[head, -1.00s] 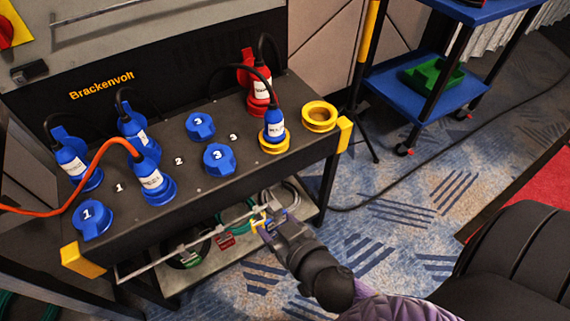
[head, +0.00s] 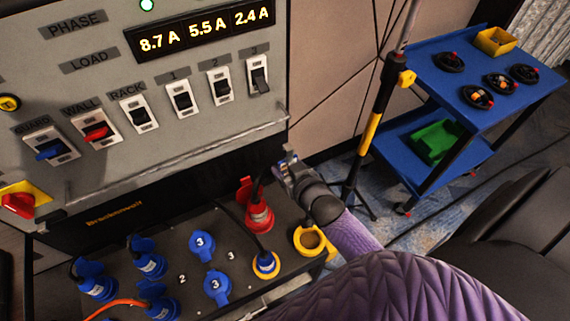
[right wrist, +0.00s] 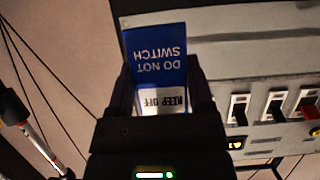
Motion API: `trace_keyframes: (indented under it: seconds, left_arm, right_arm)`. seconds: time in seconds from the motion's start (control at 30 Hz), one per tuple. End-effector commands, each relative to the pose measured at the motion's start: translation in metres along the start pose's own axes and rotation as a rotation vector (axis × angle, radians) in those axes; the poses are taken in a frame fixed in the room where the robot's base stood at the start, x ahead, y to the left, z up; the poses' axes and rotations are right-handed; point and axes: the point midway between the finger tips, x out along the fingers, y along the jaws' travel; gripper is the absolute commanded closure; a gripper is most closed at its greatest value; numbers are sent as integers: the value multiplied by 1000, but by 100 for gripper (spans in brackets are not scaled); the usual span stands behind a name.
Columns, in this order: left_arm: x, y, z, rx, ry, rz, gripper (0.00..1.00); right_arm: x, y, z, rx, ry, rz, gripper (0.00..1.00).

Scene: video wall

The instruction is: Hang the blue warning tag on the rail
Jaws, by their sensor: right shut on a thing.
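The blue warning tag (right wrist: 158,55) shows in the right wrist view, upside down, with "DO NOT SWITCH" on its blue part and "KEEP OFF" on a white part. My right gripper (right wrist: 160,98) is shut on it. In the head view this gripper (head: 286,162) is just right of the panel's lower right corner, above the bench; the tag is hard to make out there. A light grey rail (head: 180,165) runs along the panel's lower edge below the switches. The tag appears apart from the rail, near its right end. My left gripper is out of view.
The panel holds a row of switches (head: 180,99), with a red one and a blue one at left. Below, the bench carries blue plugs (head: 150,262), a red plug (head: 259,212) and a yellow socket (head: 308,240). A stand (head: 368,130) and blue cart (head: 480,70) are at right.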

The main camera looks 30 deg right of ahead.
Motion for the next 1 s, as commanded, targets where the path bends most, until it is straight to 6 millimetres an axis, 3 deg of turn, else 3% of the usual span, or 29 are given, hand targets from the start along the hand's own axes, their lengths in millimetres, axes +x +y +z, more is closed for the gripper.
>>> trace_keyframes:
  seconds: [0.17, 1.0]
  left_arm:
    - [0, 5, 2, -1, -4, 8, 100]
    - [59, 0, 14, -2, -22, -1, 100]
  right_arm:
    - [5, 2, -3, 3, 0, 6, 90]
    - [86, 2, -30, 3, -3, 6, 90]
